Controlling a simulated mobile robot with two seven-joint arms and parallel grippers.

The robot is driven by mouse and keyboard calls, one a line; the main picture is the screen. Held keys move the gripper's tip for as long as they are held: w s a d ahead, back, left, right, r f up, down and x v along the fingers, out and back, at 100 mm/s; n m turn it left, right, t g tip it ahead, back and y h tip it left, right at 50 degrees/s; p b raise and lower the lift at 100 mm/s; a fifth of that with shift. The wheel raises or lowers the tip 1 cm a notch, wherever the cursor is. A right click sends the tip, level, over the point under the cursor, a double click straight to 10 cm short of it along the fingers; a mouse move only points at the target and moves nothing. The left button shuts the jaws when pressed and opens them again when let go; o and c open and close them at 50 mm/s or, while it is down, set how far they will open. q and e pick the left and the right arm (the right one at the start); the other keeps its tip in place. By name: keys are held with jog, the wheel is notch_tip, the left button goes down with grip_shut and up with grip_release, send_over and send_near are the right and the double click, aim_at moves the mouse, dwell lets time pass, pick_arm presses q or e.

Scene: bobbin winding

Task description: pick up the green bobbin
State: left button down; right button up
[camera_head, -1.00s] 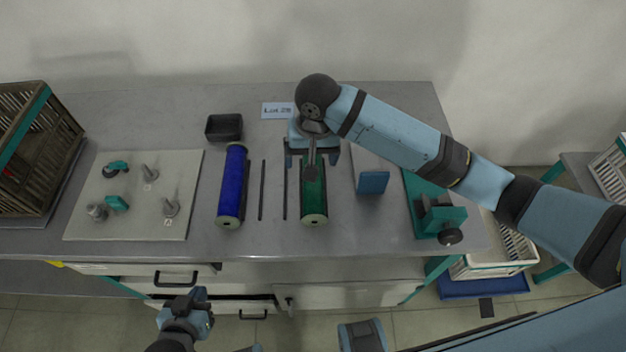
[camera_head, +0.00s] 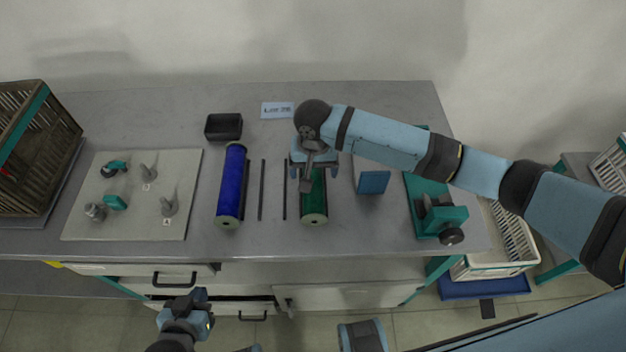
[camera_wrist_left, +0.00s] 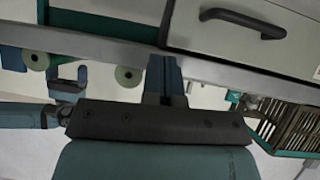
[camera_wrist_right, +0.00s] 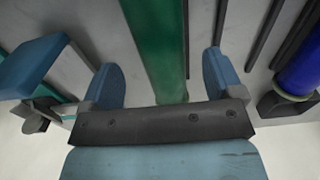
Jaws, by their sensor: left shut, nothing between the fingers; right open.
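The green bobbin (camera_head: 314,207) lies lengthwise on the table, its pale end flange towards the front edge. My right gripper (camera_head: 313,173) is over its far half, which it partly hides. In the right wrist view, the green bobbin (camera_wrist_right: 156,45) runs between the two spread blue fingers of the open right gripper (camera_wrist_right: 160,68), with a gap on both sides. I cannot tell how far the fingers are above the table. My left gripper (camera_head: 190,308) is shut and empty, in front of the table by the drawers. It also shows in the left wrist view (camera_wrist_left: 165,85).
A blue bobbin (camera_head: 232,188) and thin dark rods (camera_head: 263,190) lie left of the green one. A blue block (camera_head: 373,182) and a teal device (camera_head: 436,212) stand right. A pegged board (camera_head: 135,215), black tray (camera_head: 224,127) and crate (camera_head: 40,150) are further left.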

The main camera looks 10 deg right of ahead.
aim_at(313, 175)
notch_tip(313, 175, down, 4)
jog(key=shift+s+a+f, duration=0.1)
jog(key=shift+s, duration=0.05)
jog(key=c, duration=1.1)
notch_tip(313, 175, up, 20)
jog(key=shift+r+p, duration=0.15)
jog(key=shift+p, duration=0.65)
